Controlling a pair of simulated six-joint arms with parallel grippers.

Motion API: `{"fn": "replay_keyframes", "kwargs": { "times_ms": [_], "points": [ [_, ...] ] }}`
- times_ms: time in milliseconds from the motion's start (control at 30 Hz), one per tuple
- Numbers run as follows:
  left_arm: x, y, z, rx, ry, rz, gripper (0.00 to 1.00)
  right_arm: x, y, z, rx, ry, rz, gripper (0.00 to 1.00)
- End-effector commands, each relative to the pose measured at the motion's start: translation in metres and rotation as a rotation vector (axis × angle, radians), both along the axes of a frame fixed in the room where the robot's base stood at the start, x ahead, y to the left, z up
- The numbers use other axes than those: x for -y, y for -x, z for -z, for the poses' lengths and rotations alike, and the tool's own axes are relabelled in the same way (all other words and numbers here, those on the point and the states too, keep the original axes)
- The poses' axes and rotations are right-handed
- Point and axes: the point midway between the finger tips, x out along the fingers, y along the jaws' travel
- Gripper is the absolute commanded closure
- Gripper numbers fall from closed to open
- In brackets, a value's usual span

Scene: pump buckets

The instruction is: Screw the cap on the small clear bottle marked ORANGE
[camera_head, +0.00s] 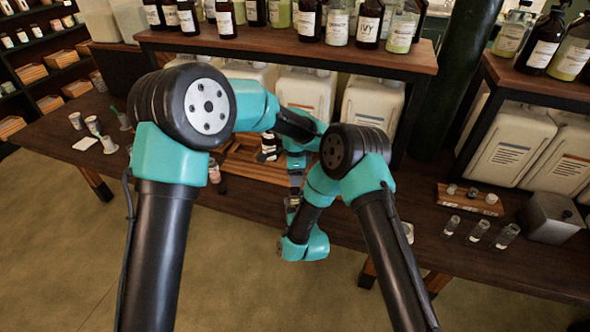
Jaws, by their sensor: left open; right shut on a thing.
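My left gripper (296,178) is the higher one, below its teal wrist near the middle of the bench. It is open. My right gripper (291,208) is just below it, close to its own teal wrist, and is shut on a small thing. That thing is mostly hidden by the grippers and arm links, so I cannot tell bottle from cap. No ORANGE label is readable. Small clear bottles (479,231) stand in a row on the bench at the right. Small caps (472,192) sit on a wooden block (455,202) behind them.
A shelf (290,44) of bottles overhangs large white jugs (369,104). A grey metal box (550,219) is far right.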

Motion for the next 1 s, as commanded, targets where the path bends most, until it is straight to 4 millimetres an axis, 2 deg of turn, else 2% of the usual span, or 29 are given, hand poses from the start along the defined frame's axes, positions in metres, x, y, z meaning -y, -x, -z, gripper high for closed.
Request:
{"fn": "replay_keyframes", "kwargs": {
  "times_ms": [1000],
  "points": [
    [-0.0004, 0.0010, -0.0099, 0.002, 0.000, -1.399, 0.42, 0.0000, -0.0001, -0.0001, 0.000, 0.000, 0.000, 1.00]
  ]
}}
